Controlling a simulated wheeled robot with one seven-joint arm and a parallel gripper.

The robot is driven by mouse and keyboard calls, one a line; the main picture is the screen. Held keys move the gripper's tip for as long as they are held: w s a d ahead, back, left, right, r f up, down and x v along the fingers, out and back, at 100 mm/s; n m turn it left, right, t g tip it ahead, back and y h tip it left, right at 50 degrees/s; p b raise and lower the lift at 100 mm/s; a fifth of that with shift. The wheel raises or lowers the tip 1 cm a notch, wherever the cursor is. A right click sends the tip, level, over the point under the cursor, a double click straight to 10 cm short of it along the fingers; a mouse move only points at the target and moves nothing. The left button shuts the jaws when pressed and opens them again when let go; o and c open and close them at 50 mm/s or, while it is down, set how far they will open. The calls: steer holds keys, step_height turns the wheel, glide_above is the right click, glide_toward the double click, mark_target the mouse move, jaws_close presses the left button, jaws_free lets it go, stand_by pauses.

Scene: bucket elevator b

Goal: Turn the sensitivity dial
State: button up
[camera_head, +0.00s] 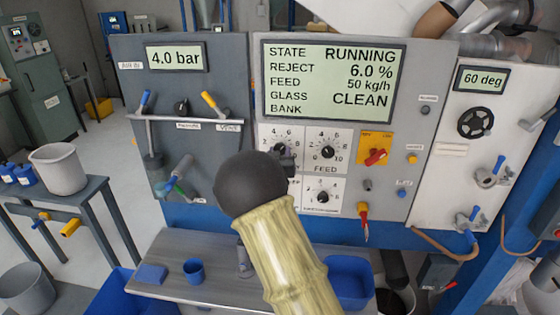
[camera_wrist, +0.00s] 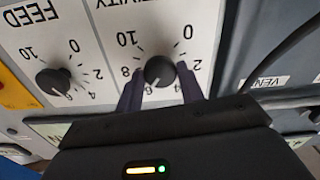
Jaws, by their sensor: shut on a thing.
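The sensitivity dial (camera_wrist: 160,71) is a round black knob on a white scale plate, upside down in the wrist view. Its white mark points down and slightly left in that view, near the 6. My gripper (camera_wrist: 159,76) is shut on the knob, one dark finger on each side. In the head view my dark wrist and pale arm hide most of this dial, and the gripper (camera_head: 285,158) shows only partly at its plate (camera_head: 270,132). The display (camera_head: 330,82) reads RUNNING, reject 6.0 %, feed 50 kg/h, glass CLEAN; no bank value shows.
The feed dial (camera_head: 327,152) is right beside it, also in the wrist view (camera_wrist: 53,81). A third dial (camera_head: 323,197) sits below. A red switch on a yellow plate (camera_head: 376,147) is further right. Levers (camera_head: 211,102) stand at left; a shelf (camera_head: 190,264) juts out below.

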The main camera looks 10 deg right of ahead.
steer(key=m+b, duration=0.3)
steer(key=b, duration=0.2)
steer(key=shift+b, duration=0.3)
steer(key=o, duration=1)
steer(key=shift+s, duration=0.15)
steer(key=b+v, duration=0.4)
steer(key=v, duration=1.3)
